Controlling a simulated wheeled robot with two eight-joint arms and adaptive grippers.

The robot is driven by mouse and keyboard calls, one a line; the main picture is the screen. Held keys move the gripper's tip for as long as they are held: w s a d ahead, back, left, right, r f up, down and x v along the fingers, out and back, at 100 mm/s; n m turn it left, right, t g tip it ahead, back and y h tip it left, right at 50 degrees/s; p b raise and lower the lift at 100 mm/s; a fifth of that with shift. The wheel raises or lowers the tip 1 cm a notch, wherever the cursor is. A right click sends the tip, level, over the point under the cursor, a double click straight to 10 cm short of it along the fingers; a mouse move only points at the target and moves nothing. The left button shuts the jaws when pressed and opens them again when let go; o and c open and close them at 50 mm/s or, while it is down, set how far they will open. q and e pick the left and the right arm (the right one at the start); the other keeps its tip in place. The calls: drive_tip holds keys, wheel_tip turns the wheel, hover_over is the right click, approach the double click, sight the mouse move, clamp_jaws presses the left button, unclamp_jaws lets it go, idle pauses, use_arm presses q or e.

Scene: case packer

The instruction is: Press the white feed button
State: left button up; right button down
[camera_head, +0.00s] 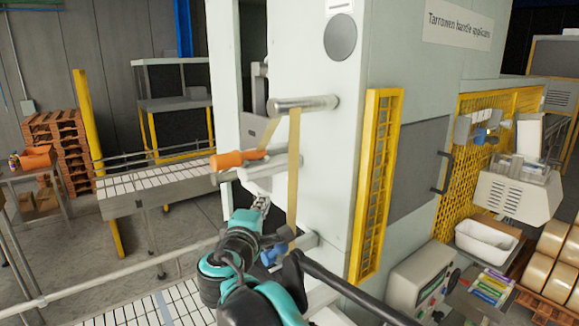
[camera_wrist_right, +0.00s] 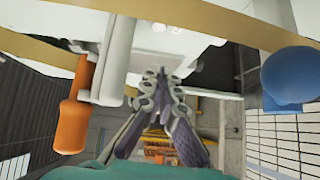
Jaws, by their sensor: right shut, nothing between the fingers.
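I cannot make out a white feed button for certain in either view. A grey control box (camera_head: 424,280) with small red and green controls stands at the lower right of the head view. My right gripper (camera_head: 263,201) is shut and empty in front of the white machine, below its orange handle (camera_head: 237,159). In the right wrist view its closed fingers (camera_wrist_right: 162,76) point at the pale machine parts, with the orange handle (camera_wrist_right: 71,122) to the left and a blue knob (camera_wrist_right: 290,76) to the right. My left gripper is not in view.
A tan tape strip (camera_head: 293,170) hangs from a metal roller (camera_head: 304,104) close beside the right gripper. A yellow mesh guard (camera_head: 375,190) stands to the right. Conveyors (camera_head: 150,185) run at left and below. A white bin (camera_head: 486,240) and tan rolls (camera_head: 550,262) sit far right.

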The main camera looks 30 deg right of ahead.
drive_tip(key=p, duration=0.3)
approach(287, 177)
drive_tip(key=x, duration=0.5)
drive_tip(key=shift+w+d, duration=0.2)
drive_tip(key=shift+w, duration=0.05)
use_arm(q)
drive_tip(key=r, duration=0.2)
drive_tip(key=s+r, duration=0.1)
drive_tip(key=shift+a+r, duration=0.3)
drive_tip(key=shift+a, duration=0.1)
use_arm(e)
drive_tip(key=shift+w+f, duration=0.1)
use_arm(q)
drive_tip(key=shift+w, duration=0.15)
use_arm(e)
drive_tip(key=shift+w, duration=0.1)
